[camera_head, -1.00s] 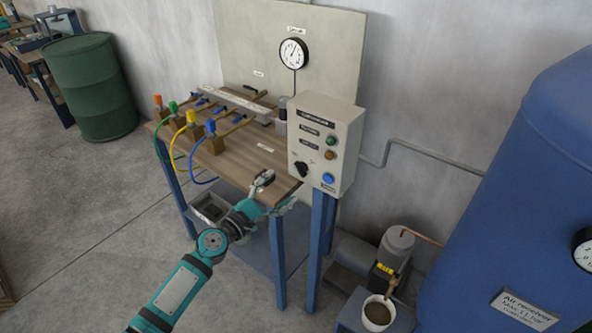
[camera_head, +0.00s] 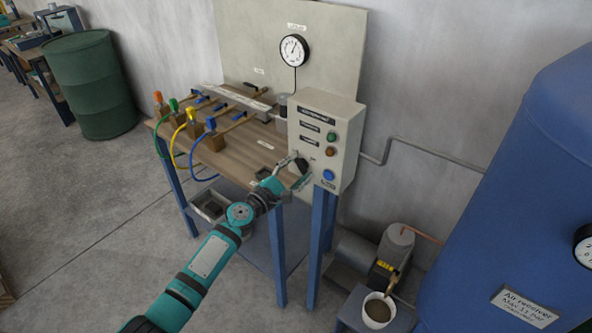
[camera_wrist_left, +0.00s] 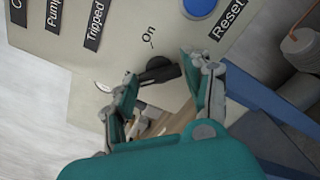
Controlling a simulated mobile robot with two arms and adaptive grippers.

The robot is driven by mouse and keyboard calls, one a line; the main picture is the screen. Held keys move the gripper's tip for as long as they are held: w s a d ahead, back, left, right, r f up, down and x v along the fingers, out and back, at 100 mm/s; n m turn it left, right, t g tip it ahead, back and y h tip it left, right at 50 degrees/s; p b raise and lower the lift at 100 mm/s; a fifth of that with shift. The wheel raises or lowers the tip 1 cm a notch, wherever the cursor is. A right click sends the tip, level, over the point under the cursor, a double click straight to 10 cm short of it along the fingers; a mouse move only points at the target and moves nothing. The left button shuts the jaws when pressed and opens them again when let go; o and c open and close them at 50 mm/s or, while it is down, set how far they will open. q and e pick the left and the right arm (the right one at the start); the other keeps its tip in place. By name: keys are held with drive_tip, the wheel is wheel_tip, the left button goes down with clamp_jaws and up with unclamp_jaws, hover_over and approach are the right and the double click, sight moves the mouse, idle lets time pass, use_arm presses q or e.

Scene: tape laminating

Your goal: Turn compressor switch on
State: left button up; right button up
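The compressor control box (camera_head: 343,128) is a light grey panel on blue legs. Its black rotary switch (camera_head: 302,166) is low on the left of the panel. In the left wrist view the switch (camera_wrist_left: 160,70) lies between the fingertips, below a mark reading "On". My left gripper (camera_head: 293,167) is at the switch with its fingers parted, one on each side of the knob (camera_wrist_left: 162,88). I cannot tell whether either finger touches it. My right gripper is not in view.
A blue reset button (camera_head: 328,175) sits to the right of the switch, near the gripper. A wooden bench (camera_head: 240,152) with hoses and valves stands to the left. A blue air receiver (camera_head: 510,200) stands at the right.

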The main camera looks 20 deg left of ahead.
use_arm(q)
drive_tip(key=c, duration=0.7)
drive_tip(key=shift+f+m, duration=0.1)
drive_tip(key=shift+m, duration=0.2)
drive_tip(key=m+b, duration=0.1)
drive_tip(key=m, duration=0.1)
drive_tip(key=shift+f+m+b, duration=0.1)
drive_tip(key=shift+m+b, duration=0.2)
drive_tip(key=shift+b, duration=0.05)
drive_tip(key=m+b, duration=0.2)
drive_tip(key=m, duration=0.2)
drive_tip(key=shift+m, duration=0.3)
drive_tip(key=m+b, duration=0.1)
drive_tip(key=m, duration=0.4)
drive_tip(key=shift+b, duration=0.3)
drive_tip(key=shift+m+b, duration=0.4)
drive_tip(key=shift+m, duration=2.1)
